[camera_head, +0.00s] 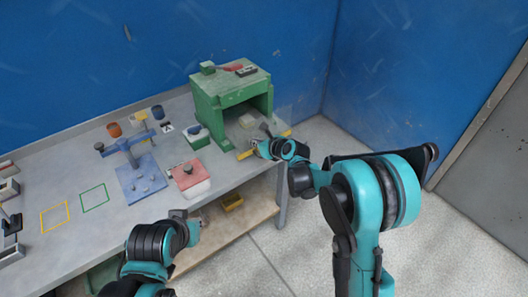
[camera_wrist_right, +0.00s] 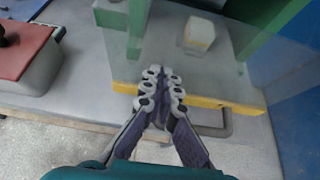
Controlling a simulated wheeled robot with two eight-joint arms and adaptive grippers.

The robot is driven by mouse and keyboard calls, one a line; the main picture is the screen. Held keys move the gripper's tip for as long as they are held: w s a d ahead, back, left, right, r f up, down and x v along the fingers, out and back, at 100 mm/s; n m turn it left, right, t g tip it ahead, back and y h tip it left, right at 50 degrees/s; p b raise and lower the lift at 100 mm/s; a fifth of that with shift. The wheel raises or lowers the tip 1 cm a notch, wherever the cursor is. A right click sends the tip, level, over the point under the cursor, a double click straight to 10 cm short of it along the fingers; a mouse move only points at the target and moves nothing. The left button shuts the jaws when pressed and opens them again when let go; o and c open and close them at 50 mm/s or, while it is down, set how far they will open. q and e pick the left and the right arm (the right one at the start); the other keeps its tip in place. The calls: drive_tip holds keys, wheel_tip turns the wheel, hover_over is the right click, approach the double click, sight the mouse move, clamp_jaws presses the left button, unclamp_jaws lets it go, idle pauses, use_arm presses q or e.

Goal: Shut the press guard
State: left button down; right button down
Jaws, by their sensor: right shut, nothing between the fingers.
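The green press (camera_head: 202,105) stands at the back right of the bench, its opening facing front. Its clear guard panel, with a yellow strip (camera_head: 283,134) along its edge, is at the front; I cannot tell its exact angle. In the right wrist view the yellow strip (camera_wrist_right: 215,103) crosses behind my fingers, with a grey handle (camera_wrist_right: 229,124) below it. My right gripper (camera_head: 258,147) is at the strip; in the wrist view its fingers (camera_wrist_right: 161,82) are together and empty, left of the handle. Contact is unclear. My left gripper (camera_head: 189,222) is low before the bench; its jaws are unclear.
A red-topped box (camera_head: 186,173) and a blue stand (camera_head: 142,180) are left of the press. The red-topped box also shows in the wrist view (camera_wrist_right: 22,50). Small cups stand behind. Floor right of the bench is clear.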

drive_tip(key=w+a, duration=0.4)
drive_tip(key=w, duration=0.1)
drive_tip(key=w+a, duration=0.2)
drive_tip(key=w, duration=0.1)
drive_tip(key=shift+w+a, duration=0.1)
drive_tip(key=shift+w, duration=0.15)
drive_tip(key=shift+w+a, duration=0.1)
drive_tip(key=shift+w, duration=0.05)
drive_tip(key=shift+r, duration=0.15)
drive_tip(key=shift+w, duration=0.1)
